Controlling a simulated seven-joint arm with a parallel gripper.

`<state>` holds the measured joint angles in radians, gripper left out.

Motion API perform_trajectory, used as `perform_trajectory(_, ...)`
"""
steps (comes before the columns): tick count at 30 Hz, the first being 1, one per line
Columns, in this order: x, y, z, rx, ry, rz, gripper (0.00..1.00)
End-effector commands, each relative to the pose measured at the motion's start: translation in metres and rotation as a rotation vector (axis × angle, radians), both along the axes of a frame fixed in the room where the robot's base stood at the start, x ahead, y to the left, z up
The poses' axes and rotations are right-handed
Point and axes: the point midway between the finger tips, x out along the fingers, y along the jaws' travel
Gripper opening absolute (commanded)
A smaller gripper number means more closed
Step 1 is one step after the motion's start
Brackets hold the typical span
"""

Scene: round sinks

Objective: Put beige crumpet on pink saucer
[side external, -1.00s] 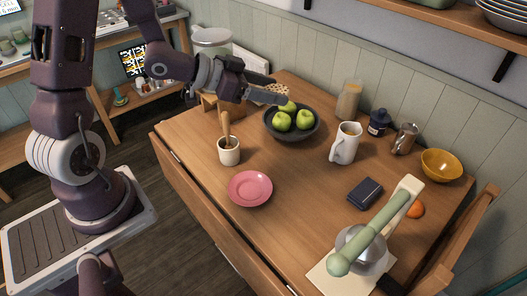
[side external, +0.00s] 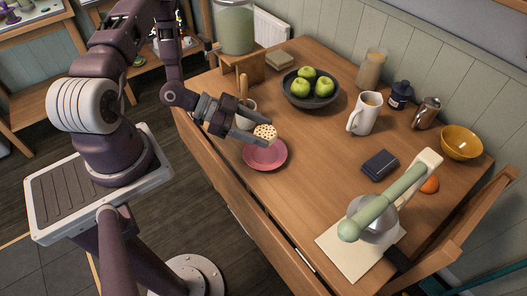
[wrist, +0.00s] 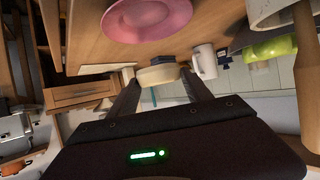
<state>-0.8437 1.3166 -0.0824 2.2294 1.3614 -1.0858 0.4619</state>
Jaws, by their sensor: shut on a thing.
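The beige crumpet (side external: 265,132), round with a pitted face, is held tilted between the fingertips of my gripper (side external: 259,134). In the wrist view the crumpet (wrist: 157,75) shows edge-on between the two fingers. The pink saucer (side external: 264,157) lies on the table just below it in the side view. The crumpet is above the saucer's far part in that view and appears apart from it. The wrist view shows the saucer (wrist: 147,22) at the top, bare where it shows. My fingers hide part of its far rim in the side view.
A white cup (side external: 248,106) with a wooden utensil stands behind my gripper, partly hidden. A dark bowl of green apples (side external: 311,100), a white pitcher (side external: 362,117) and a dark blue box (side external: 380,165) stand farther off. The table (side external: 318,165) right of the saucer is clear.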

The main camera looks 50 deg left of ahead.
Motion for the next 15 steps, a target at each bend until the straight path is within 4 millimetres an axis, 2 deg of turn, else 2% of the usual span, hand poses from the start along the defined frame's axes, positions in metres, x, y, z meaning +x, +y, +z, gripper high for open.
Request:
perform_trajectory(1, 0.0, -0.001, -0.013, -0.002, 0.003, -0.001, 0.17)
perform_trajectory(9, 0.0, 0.0, -0.064, 0.0, 0.001, 0.0, 0.17)
perform_trajectory(12, 0.0, 0.0, -0.075, 0.0, 0.001, 0.001, 0.17)
perform_trajectory(15, 0.001, 0.0, -0.076, 0.001, 0.0, 0.002, 0.17)
